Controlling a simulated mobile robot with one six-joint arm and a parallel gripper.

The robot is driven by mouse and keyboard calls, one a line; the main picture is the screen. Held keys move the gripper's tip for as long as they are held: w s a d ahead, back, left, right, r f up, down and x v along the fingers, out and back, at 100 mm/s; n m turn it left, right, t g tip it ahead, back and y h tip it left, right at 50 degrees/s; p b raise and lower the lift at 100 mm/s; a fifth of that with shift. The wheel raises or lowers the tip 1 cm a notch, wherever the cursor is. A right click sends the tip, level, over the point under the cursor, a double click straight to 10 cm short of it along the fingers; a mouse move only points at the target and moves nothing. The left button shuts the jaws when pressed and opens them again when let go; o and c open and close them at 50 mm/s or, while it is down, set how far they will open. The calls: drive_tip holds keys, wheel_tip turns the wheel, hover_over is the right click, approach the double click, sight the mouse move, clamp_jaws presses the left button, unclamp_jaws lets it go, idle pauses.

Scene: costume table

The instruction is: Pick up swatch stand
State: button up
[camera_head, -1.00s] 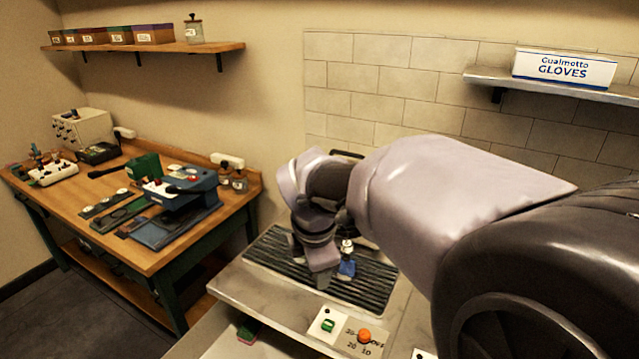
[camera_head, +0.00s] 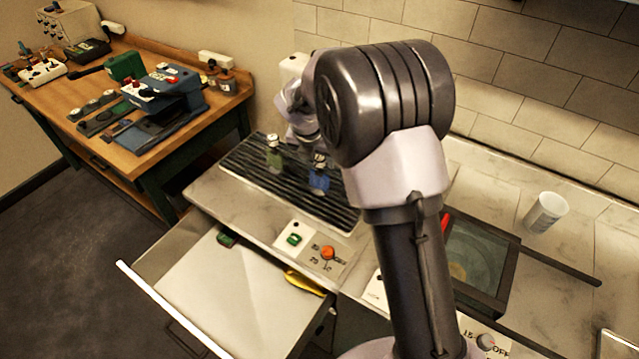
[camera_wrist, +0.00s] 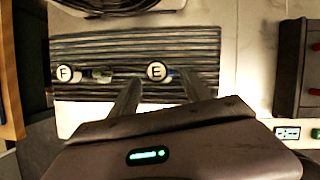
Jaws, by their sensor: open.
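Two small stands with round lettered tops are on a dark ribbed mat (camera_head: 240,165). The green stand (camera_head: 274,158) is on the left; its top reads F in the wrist view (camera_wrist: 67,73). The blue stand (camera_head: 319,178) is to its right; its top reads E in the wrist view (camera_wrist: 157,71). I cannot tell which one is the swatch stand. My gripper (camera_wrist: 162,80) is open and empty, its two fingers pointing toward the mat, one on each side of the E stand in the picture. In the head view my arm hides the gripper's fingers.
A drawer (camera_head: 200,300) stands open below the counter. A green button (camera_head: 294,239) and an orange knob (camera_head: 327,253) are in front of the mat. A dark-framed basin (camera_head: 475,265) and a white cup (camera_head: 545,212) are to the right. A wooden bench (camera_head: 175,145) holds tools at left.

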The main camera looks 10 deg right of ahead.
sight(319, 161)
drive_tip(key=b+x, duration=0.1)
drive_tip(key=x, duration=0.4)
drive_tip(key=shift+w+b, duration=0.2)
drive_tip(key=shift+b, duration=0.1)
drive_tip(key=shift+s+r, duration=0.15)
drive_tip(key=shift+r, duration=0.05)
drive_tip(key=shift+c, duration=1.4)
clamp_jaws()
